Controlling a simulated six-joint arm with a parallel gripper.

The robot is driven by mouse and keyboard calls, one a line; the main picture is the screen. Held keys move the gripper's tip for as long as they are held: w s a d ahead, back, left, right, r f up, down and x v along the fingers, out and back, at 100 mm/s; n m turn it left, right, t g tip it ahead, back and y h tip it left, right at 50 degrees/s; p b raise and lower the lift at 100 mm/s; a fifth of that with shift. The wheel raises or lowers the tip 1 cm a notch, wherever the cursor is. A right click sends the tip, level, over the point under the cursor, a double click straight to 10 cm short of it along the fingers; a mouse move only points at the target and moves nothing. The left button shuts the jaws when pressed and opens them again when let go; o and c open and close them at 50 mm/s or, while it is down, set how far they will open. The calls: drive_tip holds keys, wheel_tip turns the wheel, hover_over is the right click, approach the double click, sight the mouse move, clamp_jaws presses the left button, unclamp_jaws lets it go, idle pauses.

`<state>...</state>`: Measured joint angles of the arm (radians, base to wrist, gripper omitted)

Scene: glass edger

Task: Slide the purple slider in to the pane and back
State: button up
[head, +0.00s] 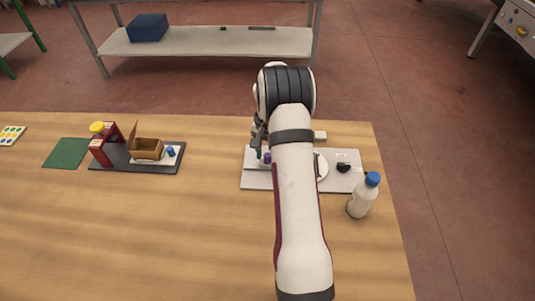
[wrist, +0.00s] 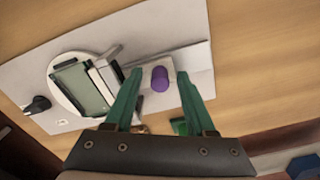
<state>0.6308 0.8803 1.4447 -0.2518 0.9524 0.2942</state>
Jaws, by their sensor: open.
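The purple slider (wrist: 159,79) is a purple knob on a small pale block beside a straight rail on the grey edger plate (wrist: 185,30). In the head view the purple knob (head: 267,158) shows just left of my arm. The pane (wrist: 82,88) is a dark greenish rectangle on a white round disc (wrist: 60,98), left of the slider in the wrist view. My gripper (wrist: 160,74) is open, its green fingers apart on either side of the knob in the picture. Whether they touch it or reach its height I cannot tell. My arm hides much of the plate in the head view.
A black knob (head: 344,167) sits on the plate's right side. A white bottle with blue cap (head: 362,198) stands at its front right corner. A dark tray (head: 135,165) with a red frame and open brown box is to the left. Bare table lies between.

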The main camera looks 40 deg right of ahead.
clamp_jaws()
idle(1.4)
